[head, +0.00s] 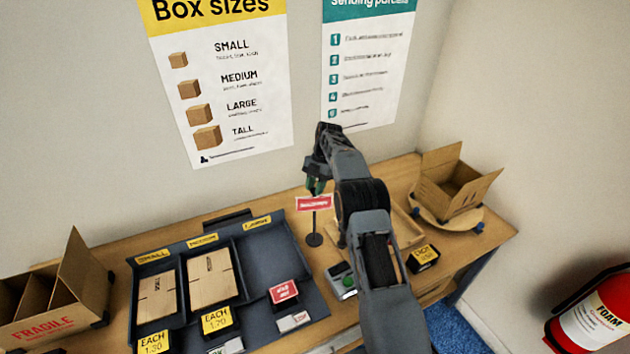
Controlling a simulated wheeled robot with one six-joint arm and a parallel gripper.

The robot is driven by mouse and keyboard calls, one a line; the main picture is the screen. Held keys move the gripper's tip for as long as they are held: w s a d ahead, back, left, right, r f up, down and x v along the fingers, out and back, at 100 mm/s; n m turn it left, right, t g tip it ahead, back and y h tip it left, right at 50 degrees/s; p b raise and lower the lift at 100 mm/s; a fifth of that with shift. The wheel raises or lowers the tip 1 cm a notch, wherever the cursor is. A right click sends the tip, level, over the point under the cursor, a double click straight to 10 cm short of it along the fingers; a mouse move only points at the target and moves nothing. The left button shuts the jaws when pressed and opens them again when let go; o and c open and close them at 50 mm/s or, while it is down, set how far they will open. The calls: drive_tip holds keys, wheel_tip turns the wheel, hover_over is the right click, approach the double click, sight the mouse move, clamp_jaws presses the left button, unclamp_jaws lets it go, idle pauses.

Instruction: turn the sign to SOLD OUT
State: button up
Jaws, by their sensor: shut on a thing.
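A small red sign (314,203) with one line of white lettering, too small to read surely, stands on a thin dark post with a round base. It is behind the right end of the dark tray. My gripper (316,187) points down at the sign's top edge and is shut on it; the fingertips are small and partly hidden by my wrist. The sign faces me and looks upright. A separate red card (284,291) with white lettering stands at the front of the tray's right compartment, which is empty.
The dark tray (262,222) holds flat cartons left and middle, with yellow price cards in front. A device with a green button (348,283) and a black-and-yellow block (423,258) lie near my arm. Open cartons stand left (55,298) and right (455,184). A fire extinguisher (592,318) is far right.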

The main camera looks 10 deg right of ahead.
drive_tip(key=shift+n+g+h+p, duration=0.4)
drive_tip(key=shift+n+h+p, duration=0.1)
drive_tip(key=shift+n+p, duration=0.9)
drive_tip(key=shift+n, duration=0.3)
drive_tip(key=o, duration=0.9)
drive_tip(key=shift+r, duration=0.1)
